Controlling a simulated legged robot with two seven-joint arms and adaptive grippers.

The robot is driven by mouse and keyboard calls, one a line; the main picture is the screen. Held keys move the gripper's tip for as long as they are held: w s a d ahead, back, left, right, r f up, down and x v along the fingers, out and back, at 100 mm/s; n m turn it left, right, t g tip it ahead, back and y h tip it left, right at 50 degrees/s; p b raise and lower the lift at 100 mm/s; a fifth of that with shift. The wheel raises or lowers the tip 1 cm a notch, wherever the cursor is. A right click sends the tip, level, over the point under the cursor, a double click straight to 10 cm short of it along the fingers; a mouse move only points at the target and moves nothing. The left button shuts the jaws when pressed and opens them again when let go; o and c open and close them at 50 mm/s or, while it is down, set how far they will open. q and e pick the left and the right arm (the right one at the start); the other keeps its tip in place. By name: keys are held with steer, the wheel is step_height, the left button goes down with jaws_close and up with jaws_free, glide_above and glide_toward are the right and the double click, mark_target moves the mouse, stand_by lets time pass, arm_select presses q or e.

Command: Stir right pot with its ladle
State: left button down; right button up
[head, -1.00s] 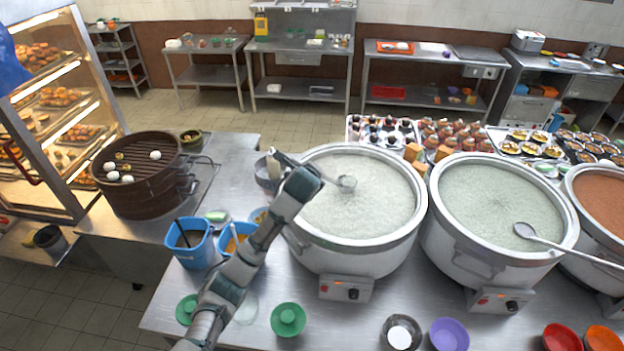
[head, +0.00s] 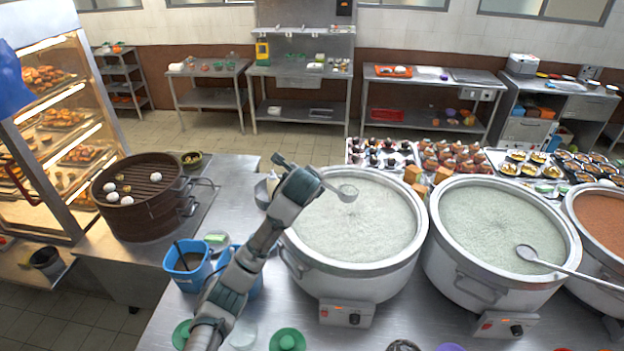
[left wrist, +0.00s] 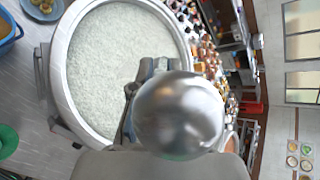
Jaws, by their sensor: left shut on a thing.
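My left gripper (head: 306,180) is shut on a steel ladle (head: 347,193) over the left part of the leftmost white-congee pot (head: 355,225). The ladle's bowl looks clear of the congee, though its height is hard to judge. In the left wrist view the shiny bowl (left wrist: 178,115) is close to the camera, with the pot's congee (left wrist: 120,65) behind it. A second white-congee pot (head: 500,225) stands to the right. Another ladle (head: 527,253) rests there, its handle running over the rim to the right. A pot of reddish-brown congee (head: 604,215) is cut off by the right edge.
Blue tubs (head: 188,265) and a green bowl (head: 287,340) are near my left arm. A brown steamer (head: 140,205) stands on the left counter. Trays of small dishes (head: 540,168) fill the space behind the pots. Control boxes (head: 346,314) stick out in front of the pots.

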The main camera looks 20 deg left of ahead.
arm_select(q)
steer(key=shift+t+b, duration=0.4)
steer(key=shift+b, duration=0.3)
steer(key=shift+n+t+b, duration=0.3)
steer(key=shift+t+b, duration=0.1)
steer(key=shift+b, duration=0.25)
steer(key=shift+r, duration=0.1)
